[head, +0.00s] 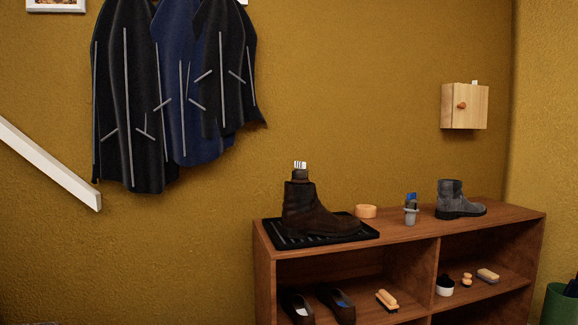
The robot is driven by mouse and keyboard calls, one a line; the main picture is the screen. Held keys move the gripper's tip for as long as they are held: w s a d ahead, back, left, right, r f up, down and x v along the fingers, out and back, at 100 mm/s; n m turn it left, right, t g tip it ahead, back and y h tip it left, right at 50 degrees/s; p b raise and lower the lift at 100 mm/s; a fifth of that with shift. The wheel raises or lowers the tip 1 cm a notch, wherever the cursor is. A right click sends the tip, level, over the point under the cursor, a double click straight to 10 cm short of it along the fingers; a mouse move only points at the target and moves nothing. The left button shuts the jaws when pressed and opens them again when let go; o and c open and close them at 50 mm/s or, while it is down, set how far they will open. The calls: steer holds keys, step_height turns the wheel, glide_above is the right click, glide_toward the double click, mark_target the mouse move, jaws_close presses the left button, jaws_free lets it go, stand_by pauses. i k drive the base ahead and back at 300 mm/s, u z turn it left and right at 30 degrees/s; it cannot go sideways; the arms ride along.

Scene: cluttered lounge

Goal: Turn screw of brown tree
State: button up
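A dark brown ankle boot (315,217) stands upright on a black ridged tray (283,238) on top of a wooden shelf unit (420,236). A small pale piece with dark stripes (300,166) sticks up from the boot's opening. It may be part of a shoe tree or a tag; it is too small to tell. Whatever sits inside the boot is hidden, and no screw can be made out. My gripper is not in view.
A round wooden piece (366,211), a grey cup (411,216) with something blue, and a grey boot (460,208) stand right of the tray. Shoes and brushes fill the lower compartments. Coats (130,100) hang left; a wooden box (464,106) is wall-mounted. A green bin (559,305) stands right.

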mark_target(301, 165)
steer(key=u, duration=0.75)
steer(key=i, duration=1.05)
steer(key=z, duration=0.25)
